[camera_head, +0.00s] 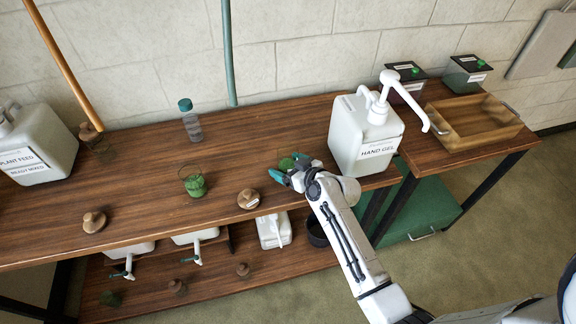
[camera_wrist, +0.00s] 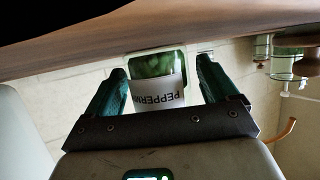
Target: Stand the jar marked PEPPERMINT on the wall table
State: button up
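The PEPPERMINT jar (camera_wrist: 158,82) is clear with green contents and a white label, part of which is cut off from sight. In the wrist view it shows upside down between the two fingers of my gripper (camera_wrist: 162,78), with a visible gap on the right side. My fingers look open. In the head view the jar's green top (camera_head: 287,163) shows beside my gripper (camera_head: 287,170), mostly hidden by it, near the front edge of the long wooden table (camera_head: 130,170) along the wall. I cannot tell whether the jar touches the table.
A HAND GEL pump bottle (camera_head: 362,140) stands just right of my gripper. A round wooden lid (camera_head: 248,198) and an open jar with green contents (camera_head: 194,184) lie to the left. A PLANT FEED container (camera_head: 38,145) is far left. The table's middle is mostly clear.

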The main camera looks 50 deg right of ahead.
jog(key=shift+r, duration=0.2)
jog(key=v, duration=1.1)
jog(key=shift+s+a+b, duration=0.1)
jog(key=shift+s+b, duration=0.15)
jog(key=shift+b, duration=0.15)
jog(key=shift+s+a, duration=0.15)
jog(key=shift+s, duration=0.05)
jog(key=s+a+f+n+g+y, duration=0.1)
jog(key=s+a+f+g+y, duration=0.15)
jog(key=a, duration=0.35)
jog(key=s+a+f+n+g+y, duration=0.1)
jog(key=s+a+f+g, duration=0.25)
jog(key=a, duration=0.25)
jog(key=s+g, duration=0.2)
jog(key=s, duration=0.1)
jog(key=s+a+g+h, duration=0.1)
jog(key=s+g, duration=0.1)
jog(key=s, duration=0.2)
jog(key=s+r+m+g+h, duration=0.1)
jog(key=s+g, duration=0.1)
jog(key=s, duration=0.2)
jog(key=shift+s+a, duration=0.1)
jog(key=shift+a, duration=0.2)
